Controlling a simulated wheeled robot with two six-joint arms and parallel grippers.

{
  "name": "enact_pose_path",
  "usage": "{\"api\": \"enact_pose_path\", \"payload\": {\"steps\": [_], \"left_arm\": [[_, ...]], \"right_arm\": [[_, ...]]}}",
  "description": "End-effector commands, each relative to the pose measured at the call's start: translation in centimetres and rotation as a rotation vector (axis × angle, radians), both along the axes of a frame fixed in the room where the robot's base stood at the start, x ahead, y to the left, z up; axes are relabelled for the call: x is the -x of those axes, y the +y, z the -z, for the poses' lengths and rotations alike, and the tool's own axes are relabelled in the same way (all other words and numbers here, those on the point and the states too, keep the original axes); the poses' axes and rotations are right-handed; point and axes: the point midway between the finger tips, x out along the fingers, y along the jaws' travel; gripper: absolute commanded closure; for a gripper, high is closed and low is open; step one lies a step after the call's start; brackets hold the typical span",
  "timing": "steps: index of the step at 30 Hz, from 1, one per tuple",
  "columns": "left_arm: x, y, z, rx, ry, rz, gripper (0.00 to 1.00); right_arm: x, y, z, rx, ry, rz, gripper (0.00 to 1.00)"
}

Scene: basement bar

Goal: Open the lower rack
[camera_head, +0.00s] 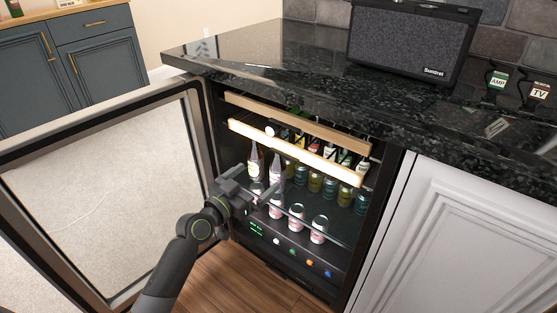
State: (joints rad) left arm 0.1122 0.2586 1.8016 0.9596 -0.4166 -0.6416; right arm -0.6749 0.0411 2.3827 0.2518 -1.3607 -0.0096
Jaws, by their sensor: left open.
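A beverage fridge stands open under the counter. Two racks with wooden front strips show in its upper part: the upper rack (310,127) and, just below it, the brighter lower rack (300,153). Bottles and cans show behind and below the strips. I cannot tell for sure how far the lower rack is pulled out. My left gripper (250,186) is open at the fridge's front, below the left half of the lower rack's strip and apart from it. It hides part of the bottles behind it. My right gripper is not in view.
The glass fridge door (110,190) is swung wide open on the left, beside my left arm. A black stone countertop (250,50) overhangs the fridge and carries a speaker (408,43). A white cabinet door (460,240) is on the right. Wooden floor (220,275) shows below.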

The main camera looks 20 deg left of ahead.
Motion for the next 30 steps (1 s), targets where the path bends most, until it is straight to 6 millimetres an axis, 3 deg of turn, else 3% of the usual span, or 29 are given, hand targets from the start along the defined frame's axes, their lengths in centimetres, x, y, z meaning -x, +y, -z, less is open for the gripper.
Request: {"api": "enact_pose_path", "payload": {"steps": [12, 19, 30], "left_arm": [[-7.8, -2.9, 0.1, 0.0, 0.0, 0.0, 0.0], [-9.8, -3.5, 0.1, 0.0, 0.001, -0.001, 0.0], [-10.2, -3.7, 0.1, 0.0, 0.001, -0.001, 0.0]], "right_arm": [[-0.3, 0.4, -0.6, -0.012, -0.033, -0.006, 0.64], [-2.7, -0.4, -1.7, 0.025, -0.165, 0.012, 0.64], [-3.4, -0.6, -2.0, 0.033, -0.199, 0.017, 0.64]]}}
